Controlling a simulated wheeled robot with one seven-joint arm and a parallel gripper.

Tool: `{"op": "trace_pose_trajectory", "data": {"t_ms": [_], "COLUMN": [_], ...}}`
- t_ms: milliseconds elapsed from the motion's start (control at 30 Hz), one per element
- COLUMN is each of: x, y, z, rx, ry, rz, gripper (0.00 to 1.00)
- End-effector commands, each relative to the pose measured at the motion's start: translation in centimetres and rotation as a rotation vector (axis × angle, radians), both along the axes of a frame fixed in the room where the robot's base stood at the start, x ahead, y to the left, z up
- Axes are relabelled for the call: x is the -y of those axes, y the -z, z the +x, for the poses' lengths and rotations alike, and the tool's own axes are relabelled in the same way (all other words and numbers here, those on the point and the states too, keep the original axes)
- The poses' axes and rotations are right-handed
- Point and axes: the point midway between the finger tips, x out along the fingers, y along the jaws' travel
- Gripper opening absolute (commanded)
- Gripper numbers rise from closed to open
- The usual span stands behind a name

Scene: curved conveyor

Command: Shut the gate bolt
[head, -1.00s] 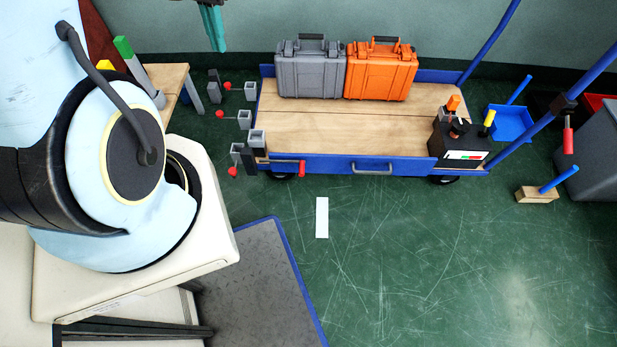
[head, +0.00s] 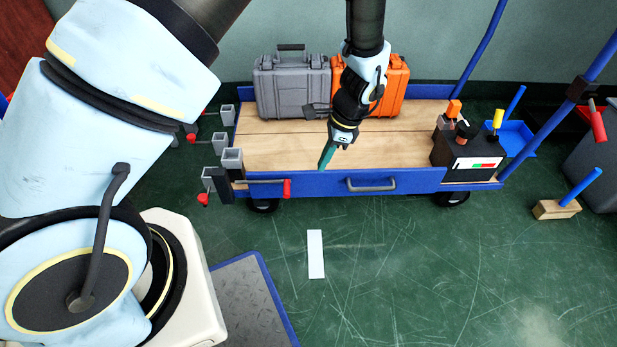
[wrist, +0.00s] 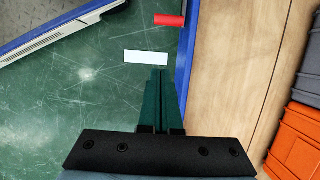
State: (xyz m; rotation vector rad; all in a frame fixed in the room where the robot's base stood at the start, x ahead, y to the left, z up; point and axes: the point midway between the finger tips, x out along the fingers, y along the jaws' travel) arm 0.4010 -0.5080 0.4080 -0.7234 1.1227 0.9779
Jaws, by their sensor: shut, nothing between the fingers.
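The gate bolt (head: 265,182) is a thin dark rod with a red grip (head: 287,188), lying level along the left end of the blue front gate (head: 320,183) of the cart. The red grip also shows at the top of the wrist view (wrist: 169,20), just beyond the fingertips. My gripper (head: 324,166) has green fingers pointing down. It hangs near the front edge of the cart, right of the red grip and apart from it. In the wrist view the fingers (wrist: 158,72) are together and empty.
A grey case (head: 290,85) and an orange case (head: 396,88) stand on the wooden deck (head: 270,150). A black control box (head: 466,155) sits at the deck's right end. Grey posts (head: 231,160) with red knobs stand at the left. The green floor in front is mostly clear.

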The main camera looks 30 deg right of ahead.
Motion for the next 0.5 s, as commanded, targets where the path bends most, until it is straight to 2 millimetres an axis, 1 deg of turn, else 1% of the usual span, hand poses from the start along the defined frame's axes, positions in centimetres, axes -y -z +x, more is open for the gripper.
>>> {"op": "trace_pose_trajectory", "data": {"t_ms": [400,467,500], "x": [-2.4,-2.6,-3.1], "y": [8.0,9.0,9.2], "z": [0.9,1.1,1.3], "rx": [-0.002,-0.002,-0.001], "ry": [-0.004,-0.005,-0.007], "rz": [0.004,0.003,0.003], "gripper": [0.0,0.0,0.0]}}
